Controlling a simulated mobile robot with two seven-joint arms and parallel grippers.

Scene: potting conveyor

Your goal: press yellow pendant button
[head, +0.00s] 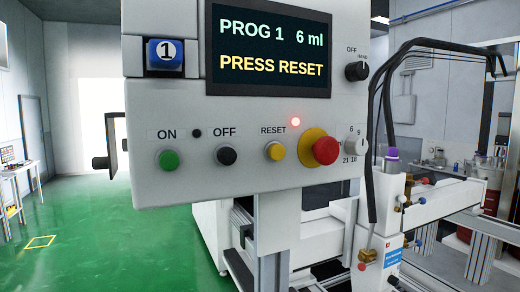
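The yellow button (275,151) is on the lower part of a white control panel (170,108), under the label RESET. It is round, in a metal ring, with nothing touching it. The panel's screen (267,48) reads PROG 1, 6 ml and PRESS RESET. Neither of my grippers is in view.
Close right of the yellow button is a red mushroom button (325,150) on a yellow disc. Left are a black OFF button (227,155) and a green ON button (169,160). Black hoses (375,130) hang right of the panel. Green floor (110,240) is open at left.

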